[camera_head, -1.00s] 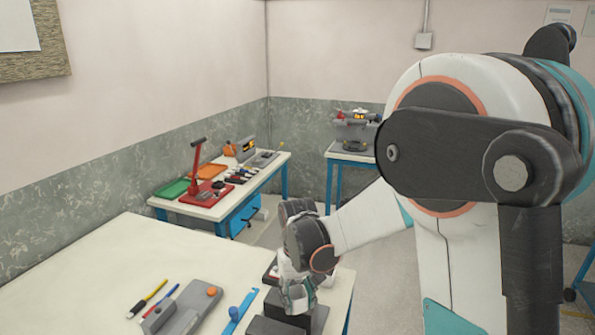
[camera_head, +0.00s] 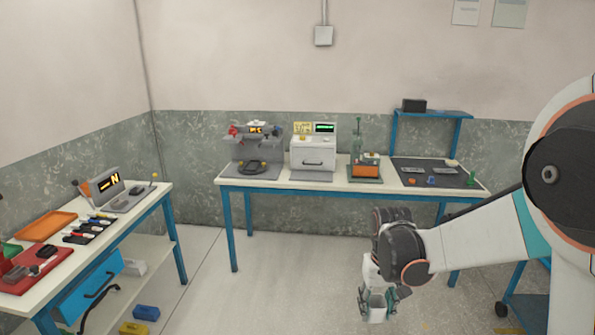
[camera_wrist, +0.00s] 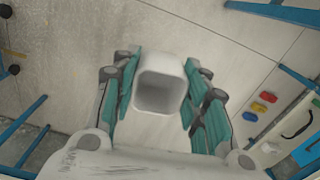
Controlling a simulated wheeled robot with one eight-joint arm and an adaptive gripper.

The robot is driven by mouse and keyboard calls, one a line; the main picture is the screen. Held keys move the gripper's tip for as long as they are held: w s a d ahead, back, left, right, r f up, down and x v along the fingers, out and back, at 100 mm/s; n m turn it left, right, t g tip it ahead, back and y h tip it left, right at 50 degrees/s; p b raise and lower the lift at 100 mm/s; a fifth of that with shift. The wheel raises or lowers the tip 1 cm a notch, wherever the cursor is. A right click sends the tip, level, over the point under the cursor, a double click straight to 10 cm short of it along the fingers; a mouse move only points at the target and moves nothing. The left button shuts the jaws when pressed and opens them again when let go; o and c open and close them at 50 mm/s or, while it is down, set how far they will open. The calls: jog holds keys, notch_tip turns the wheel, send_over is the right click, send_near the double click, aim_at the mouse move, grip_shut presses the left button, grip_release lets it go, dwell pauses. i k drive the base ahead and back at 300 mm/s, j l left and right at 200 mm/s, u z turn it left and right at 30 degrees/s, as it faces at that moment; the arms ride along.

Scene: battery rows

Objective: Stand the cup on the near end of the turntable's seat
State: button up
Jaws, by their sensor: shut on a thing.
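The cup (camera_wrist: 160,108), pale and square-sided with an open mouth, is between the teal-padded fingers of my gripper (camera_wrist: 162,72) in the wrist view. My gripper is shut on it. In the head view, the cup (camera_head: 376,308) hangs below my gripper (camera_head: 377,294), over open floor in front of the back table. No turntable can be made out for sure. A grey machine (camera_head: 238,150) at the back table's left end has a dark oval ring on its base, but I cannot tell if this is the turntable.
The back table (camera_head: 330,186) also bears a white box device (camera_head: 313,155), an orange-and-green fixture (camera_head: 366,168) and a dark mat (camera_head: 430,170). A side table (camera_head: 140,205) with trays and tools stands at left. Floor between them is clear. Bins (camera_head: 146,312) lie low at left.

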aim_at(252, 166)
jog(key=i+l, duration=0.15)
jog(key=i, duration=0.45)
jog(key=i+l+u, duration=0.1)
jog(key=i, duration=0.45)
jog(key=i+l, duration=0.2)
jog(key=i, duration=0.4)
jog(key=i+j+u, duration=0.15)
jog(key=i+u, duration=0.3)
jog(key=i, duration=0.2)
jog(key=i+l+u, duration=0.1)
jog(key=i+u, duration=0.35)
jog(key=i, duration=0.15)
jog(key=i+l+u, duration=0.45)
jog(key=i, duration=0.2)
jog(key=j, duration=0.1)
